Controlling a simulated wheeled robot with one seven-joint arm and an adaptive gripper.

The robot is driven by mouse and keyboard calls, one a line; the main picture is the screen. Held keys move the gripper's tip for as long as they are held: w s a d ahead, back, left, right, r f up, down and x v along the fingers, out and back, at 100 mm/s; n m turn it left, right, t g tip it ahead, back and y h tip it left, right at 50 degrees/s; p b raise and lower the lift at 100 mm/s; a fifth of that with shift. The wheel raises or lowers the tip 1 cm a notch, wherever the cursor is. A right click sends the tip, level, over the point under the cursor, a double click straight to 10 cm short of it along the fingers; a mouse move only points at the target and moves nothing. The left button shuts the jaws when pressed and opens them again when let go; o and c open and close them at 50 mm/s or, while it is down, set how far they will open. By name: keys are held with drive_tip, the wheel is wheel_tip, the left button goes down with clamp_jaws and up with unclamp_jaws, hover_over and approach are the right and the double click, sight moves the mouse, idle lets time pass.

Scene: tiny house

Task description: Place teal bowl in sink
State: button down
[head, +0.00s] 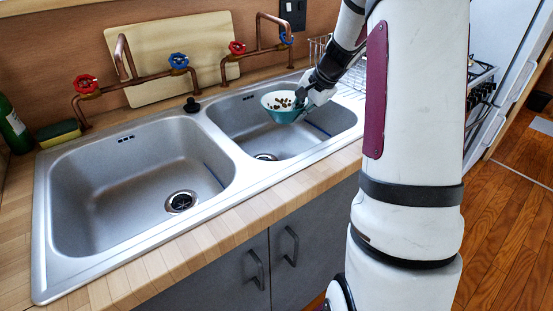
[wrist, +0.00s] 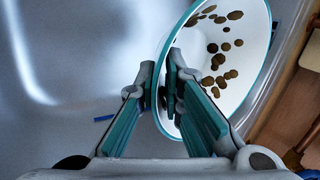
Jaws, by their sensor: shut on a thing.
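The teal bowl (head: 278,116) has a white inside with several brown spots or bits. In the head view it is tilted, held above the right basin of the steel sink (head: 228,180). My gripper (head: 303,97) is shut on the bowl's right side. In the wrist view, the fingers (wrist: 170,95) pinch the wall of the bowl (wrist: 232,88), one finger inside and one outside. Grey basin metal lies beyond the bowl in the wrist view. The bowl's far underside is hidden.
Copper pipes with a blue tap handle (head: 179,60) and red ones (head: 237,48) stand behind the sink. A wooden board (head: 165,50) leans on the wall. A green bottle (head: 14,128) and a sponge (head: 58,133) sit at the left. The left basin (head: 120,185) is empty.

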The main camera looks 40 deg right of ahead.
wheel_tip(320, 180, down, 10)
drive_tip(key=b, duration=0.2)
drive_tip(key=shift+w+b, duration=0.1)
drive_tip(key=shift+b, duration=0.25)
drive_tip(key=shift+f, duration=0.15)
drive_tip(key=c, duration=1.7)
unclamp_jaws()
